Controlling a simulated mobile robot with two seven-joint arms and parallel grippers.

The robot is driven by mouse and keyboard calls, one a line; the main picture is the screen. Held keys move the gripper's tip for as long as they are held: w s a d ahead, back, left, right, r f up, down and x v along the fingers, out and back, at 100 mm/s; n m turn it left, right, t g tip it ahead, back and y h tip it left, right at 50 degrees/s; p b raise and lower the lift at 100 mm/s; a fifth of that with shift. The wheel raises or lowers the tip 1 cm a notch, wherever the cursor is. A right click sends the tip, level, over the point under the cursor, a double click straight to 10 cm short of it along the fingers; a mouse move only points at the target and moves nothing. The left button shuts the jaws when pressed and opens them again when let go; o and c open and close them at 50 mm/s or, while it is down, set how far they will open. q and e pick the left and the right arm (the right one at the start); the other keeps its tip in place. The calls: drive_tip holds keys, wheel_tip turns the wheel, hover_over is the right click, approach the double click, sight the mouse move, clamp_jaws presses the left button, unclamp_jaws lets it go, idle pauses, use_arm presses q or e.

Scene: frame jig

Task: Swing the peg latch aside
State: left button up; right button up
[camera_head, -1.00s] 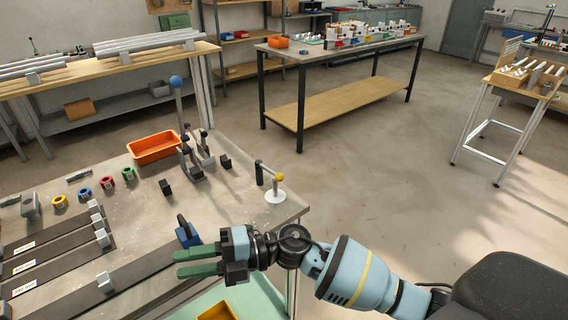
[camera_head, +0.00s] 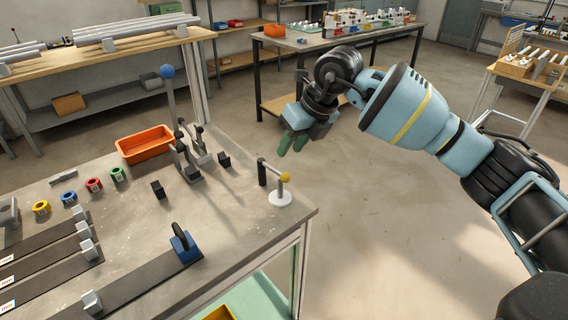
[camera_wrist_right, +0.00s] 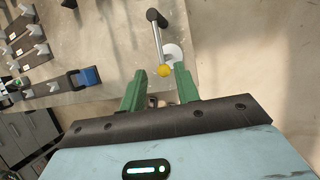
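The peg latch (camera_head: 274,176) stands at the right corner of the grey bench. It has a black upright post, a grey bar and a yellow knob (camera_head: 285,177) at the bar's end, above a round white base (camera_head: 280,198). In the right wrist view the knob (camera_wrist_right: 164,70) appears between the green fingertips, with the bar running up to the black post. My right gripper (camera_head: 292,144) is above and beyond the latch in the head view, pointing down, apart from it. Its fingers (camera_wrist_right: 158,74) are open and empty. My left gripper is not in view.
A tall lever with a blue ball (camera_head: 167,72) and an orange bin (camera_head: 146,144) stand left of the latch. A blue block with a black handle (camera_head: 184,246) sits on a dark rail in front. Floor to the right is clear.

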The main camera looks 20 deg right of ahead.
sight(273, 171)
drive_tip(key=shift+x, duration=3.9)
drive_tip(key=shift+c, duration=0.3)
clamp_jaws()
